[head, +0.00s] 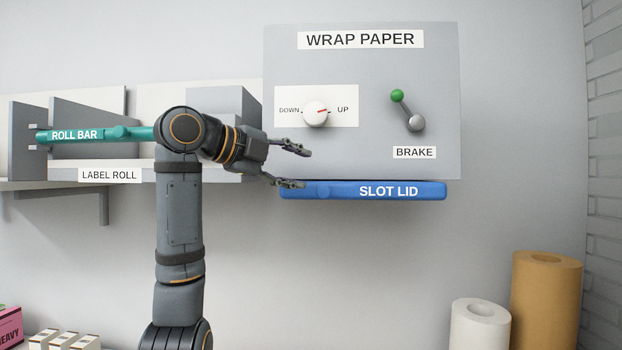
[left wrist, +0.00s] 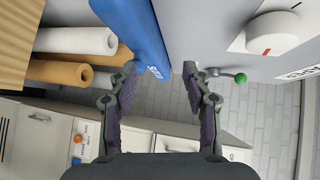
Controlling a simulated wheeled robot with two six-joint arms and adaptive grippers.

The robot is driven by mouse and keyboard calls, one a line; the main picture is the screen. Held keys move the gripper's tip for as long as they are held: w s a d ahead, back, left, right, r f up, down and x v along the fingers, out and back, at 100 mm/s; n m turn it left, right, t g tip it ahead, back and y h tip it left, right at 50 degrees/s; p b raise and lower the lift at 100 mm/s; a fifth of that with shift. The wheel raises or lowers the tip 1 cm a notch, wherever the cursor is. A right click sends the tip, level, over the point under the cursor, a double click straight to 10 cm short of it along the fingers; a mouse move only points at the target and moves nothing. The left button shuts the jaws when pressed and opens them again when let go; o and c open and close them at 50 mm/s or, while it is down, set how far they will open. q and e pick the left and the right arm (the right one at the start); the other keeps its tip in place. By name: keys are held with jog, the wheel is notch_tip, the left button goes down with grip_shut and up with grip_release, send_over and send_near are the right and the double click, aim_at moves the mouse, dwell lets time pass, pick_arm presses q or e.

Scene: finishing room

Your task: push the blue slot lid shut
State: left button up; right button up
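The blue slot lid (head: 340,190) runs along the bottom edge of the grey wrap paper box (head: 360,75) and seems to jut out from it. In the left wrist view the lid (left wrist: 137,30) slants down from the top, beside one fingertip. My left gripper (head: 298,167) is open and empty at the lid's left end. Its lower finger overlaps the lid's left corner in the head view; I cannot tell whether they touch. The open fingers also show in the left wrist view (left wrist: 160,72). My right gripper is not in view.
The box carries a white dial (head: 316,113) and a brake lever (head: 408,112). A shelf with a green roll bar (head: 95,134) is at the left. A white roll (head: 480,325) and a brown roll (head: 546,300) stand lower right. The wall below the lid is clear.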

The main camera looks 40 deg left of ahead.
pick_arm(q)
jog(key=shift+s+a+f+b, duration=0.15)
jog(key=shift+s+b, duration=0.1)
jog(key=shift+s, duration=0.75)
jog(key=shift+s+a+f+b, duration=0.15)
jog(key=shift+s+b, duration=0.1)
jog(key=shift+s, duration=0.7)
